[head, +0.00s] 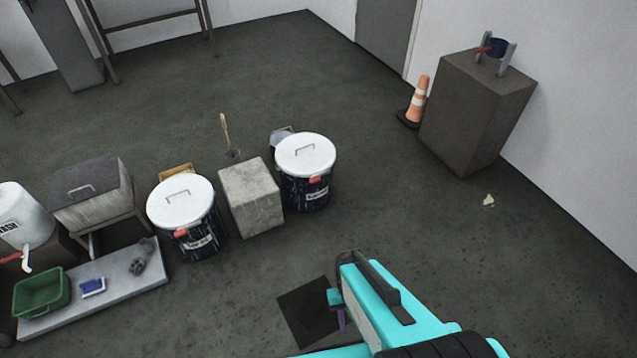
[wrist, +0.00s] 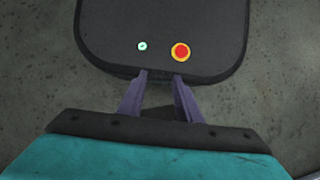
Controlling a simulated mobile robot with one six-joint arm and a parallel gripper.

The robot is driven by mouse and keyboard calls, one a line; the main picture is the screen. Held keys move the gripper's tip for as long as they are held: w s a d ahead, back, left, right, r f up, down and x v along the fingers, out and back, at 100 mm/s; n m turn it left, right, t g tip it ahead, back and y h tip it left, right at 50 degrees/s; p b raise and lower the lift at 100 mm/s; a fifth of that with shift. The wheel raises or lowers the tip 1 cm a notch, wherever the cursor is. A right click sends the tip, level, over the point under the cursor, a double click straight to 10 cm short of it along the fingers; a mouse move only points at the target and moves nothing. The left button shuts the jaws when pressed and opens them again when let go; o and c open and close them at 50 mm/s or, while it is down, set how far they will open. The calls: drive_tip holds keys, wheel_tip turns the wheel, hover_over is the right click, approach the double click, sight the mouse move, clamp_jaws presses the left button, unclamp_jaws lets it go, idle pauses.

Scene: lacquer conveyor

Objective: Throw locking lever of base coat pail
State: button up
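Two dark blue pails with white lids stand on the floor, one left (head: 198,236) and one right (head: 306,192) of a grey block. Each has a handle on its lid and a small red lever at the front rim, the left lever (head: 181,233) and the right lever (head: 315,180). Their labels are too small to read, so I cannot tell which holds base coat. My gripper (head: 338,317) is low in the head view, in front of the pails and apart from them. In the wrist view its purple fingers (wrist: 160,76) are spread with nothing between them.
A grey block (head: 252,198) stands between the pails. To the left are a low slab (head: 120,292) with a green tray (head: 41,292), a lidded grey bin (head: 92,195) and a white container (head: 22,215). A cone (head: 417,103) and pedestal (head: 470,120) stand right. Open floor lies between.

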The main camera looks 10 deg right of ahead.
drive_tip(key=o, duration=0.7)
drive_tip(key=shift+w+d+f, duration=0.1)
drive_tip(key=shift+d+f, duration=0.05)
drive_tip(key=shift+d, duration=0.05)
drive_tip(key=shift+c, duration=0.2)
drive_tip(key=shift+o, duration=0.6)
drive_tip(key=w+d+f+t+b, duration=0.2)
drive_tip(key=w+f+b, duration=0.2)
drive_tip(key=w, duration=0.3)
drive_tip(key=w+d+f+m+t+h+b, duration=0.1)
drive_tip(key=w+d+f+t+b, duration=0.2)
drive_tip(key=w, duration=0.4)
wheel_tip(320, 180, down, 3)
drive_tip(key=shift+w+r+h+b, duration=0.1)
drive_tip(key=shift+w+h+b, duration=0.2)
drive_tip(key=shift+b, duration=0.25)
drive_tip(key=w+d+f+t+b, duration=0.1)
drive_tip(key=w+d+t+b, duration=0.2)
drive_tip(key=w+t+b, duration=0.85)
drive_tip(key=w+d+f+t+b, duration=0.15)
drive_tip(key=w+b, duration=0.45)
drive_tip(key=w, duration=1.3)
drive_tip(key=w+a+r+n+t+y+b, duration=0.4)
drive_tip(key=w+b, duration=0.4)
drive_tip(key=b, duration=0.2)
drive_tip(key=shift+r+t+y, duration=0.3)
drive_tip(key=shift+r+y, duration=0.4)
drive_tip(key=shift+y, duration=0.7)
drive_tip(key=shift+w, duration=0.1)
drive_tip(key=shift+w+a, duration=0.1)
